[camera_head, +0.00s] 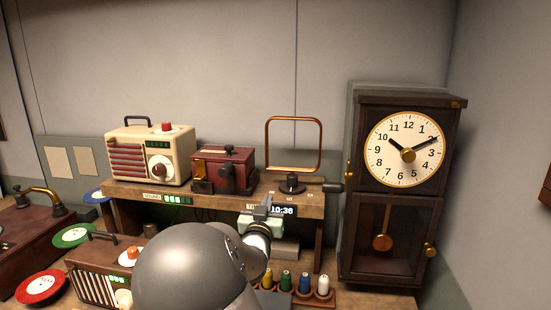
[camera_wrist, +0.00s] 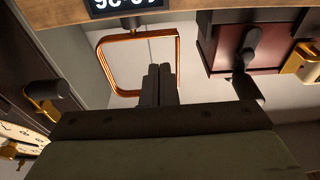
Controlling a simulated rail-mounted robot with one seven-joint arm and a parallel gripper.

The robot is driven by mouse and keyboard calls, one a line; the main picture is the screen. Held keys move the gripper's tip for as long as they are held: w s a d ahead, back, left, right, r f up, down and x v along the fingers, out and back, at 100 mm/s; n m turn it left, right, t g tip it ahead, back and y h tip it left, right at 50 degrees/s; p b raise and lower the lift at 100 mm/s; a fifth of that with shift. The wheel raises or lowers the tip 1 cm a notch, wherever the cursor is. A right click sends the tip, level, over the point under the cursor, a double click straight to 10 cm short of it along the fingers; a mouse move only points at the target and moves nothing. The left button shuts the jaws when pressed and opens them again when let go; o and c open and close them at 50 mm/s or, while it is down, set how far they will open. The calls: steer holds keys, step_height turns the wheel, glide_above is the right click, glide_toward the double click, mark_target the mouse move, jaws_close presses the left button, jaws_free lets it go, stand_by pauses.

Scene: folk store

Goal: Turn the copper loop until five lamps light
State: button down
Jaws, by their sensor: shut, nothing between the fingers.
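The copper loop (camera_head: 294,118) is an upright, roughly square frame above a dark round base (camera_head: 292,184) on the wooden shelf. It faces the head camera nearly broadside. In the wrist view, the copper loop (camera_wrist: 178,60) appears upside down beyond my fingers. My gripper (camera_head: 266,206) is shut and empty, in front of the shelf and below the loop; its closed fingers also show in the wrist view (camera_wrist: 158,84). I see no contact with the loop. A lamp strip (camera_head: 177,199) on the shelf's front edge has green segments glowing; their count is too small to tell.
A cream radio (camera_head: 150,155) and a dark red box (camera_head: 224,170) stand left of the loop. A tall clock (camera_head: 397,185) stands right. A dark knob (camera_head: 333,187) projects at the shelf's right end. Several thread spools (camera_head: 286,280) stand below, near my arm.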

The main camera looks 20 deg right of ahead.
steer(key=p+x, duration=0.5)
steer(key=x, duration=0.7)
steer(key=shift+w+d+r, duration=0.15)
steer(key=shift+w+d, duration=0.05)
steer(key=shift+w, duration=0.05)
steer(key=shift+w+d+p, duration=0.35)
steer(key=shift+w+p, duration=0.15)
steer(key=shift+w, duration=0.05)
